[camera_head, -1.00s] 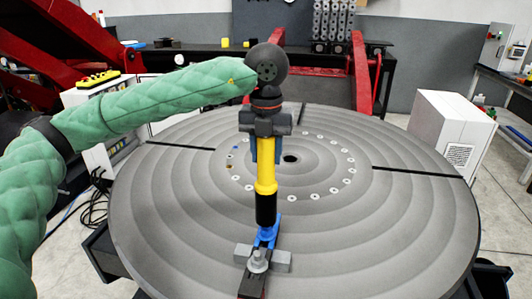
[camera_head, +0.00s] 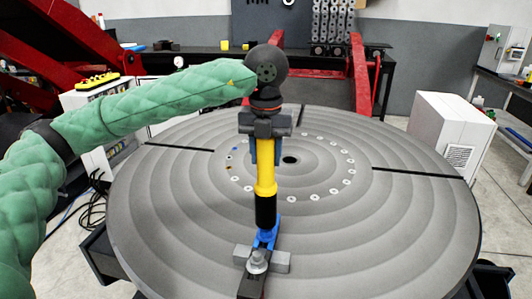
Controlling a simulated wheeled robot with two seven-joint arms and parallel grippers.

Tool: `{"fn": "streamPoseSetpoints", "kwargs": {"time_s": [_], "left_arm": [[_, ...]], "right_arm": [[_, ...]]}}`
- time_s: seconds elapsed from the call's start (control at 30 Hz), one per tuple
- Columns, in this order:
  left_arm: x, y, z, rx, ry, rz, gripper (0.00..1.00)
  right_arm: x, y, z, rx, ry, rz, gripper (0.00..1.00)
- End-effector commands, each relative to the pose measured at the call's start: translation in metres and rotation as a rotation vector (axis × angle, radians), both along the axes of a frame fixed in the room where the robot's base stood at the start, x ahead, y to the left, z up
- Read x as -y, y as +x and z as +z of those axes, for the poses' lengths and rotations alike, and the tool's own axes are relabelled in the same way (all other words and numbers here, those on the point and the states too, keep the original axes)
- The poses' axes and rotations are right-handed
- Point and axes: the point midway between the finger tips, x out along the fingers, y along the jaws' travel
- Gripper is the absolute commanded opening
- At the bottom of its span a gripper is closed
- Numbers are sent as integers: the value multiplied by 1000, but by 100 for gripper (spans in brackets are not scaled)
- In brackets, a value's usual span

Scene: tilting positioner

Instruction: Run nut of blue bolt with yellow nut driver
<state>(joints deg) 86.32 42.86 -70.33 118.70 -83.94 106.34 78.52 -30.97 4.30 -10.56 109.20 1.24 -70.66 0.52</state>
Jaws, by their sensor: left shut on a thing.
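My left gripper (camera_head: 266,150) is shut on the yellow nut driver (camera_head: 265,180), which stands upright near the front of the round table. The driver's black socket end (camera_head: 265,210) points down at the blue bolt (camera_head: 267,237). The socket seems to meet the bolt's top, which hides the nut; I cannot tell how far it sits over it. A grey clamp (camera_head: 257,262) with a bolt stands just in front of the blue piece. My right gripper is not in view.
The large grey round table (camera_head: 400,215) has dark slots and a ring of pale holes around a centre hole; most of its surface is free. A white cabinet (camera_head: 448,135) stands at the right. A black workbench (camera_head: 200,60) and red frame parts (camera_head: 360,75) are behind.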

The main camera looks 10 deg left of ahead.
Motion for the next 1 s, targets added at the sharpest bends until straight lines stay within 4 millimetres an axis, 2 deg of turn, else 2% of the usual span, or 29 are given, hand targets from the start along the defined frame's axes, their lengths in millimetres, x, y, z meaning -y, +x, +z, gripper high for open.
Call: {"fn": "streamPoseSetpoints", "kwargs": {"time_s": [1.0], "left_arm": [[0, 0, -38, 1, 0, 0, 10]], "right_arm": [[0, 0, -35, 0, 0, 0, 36]]}}
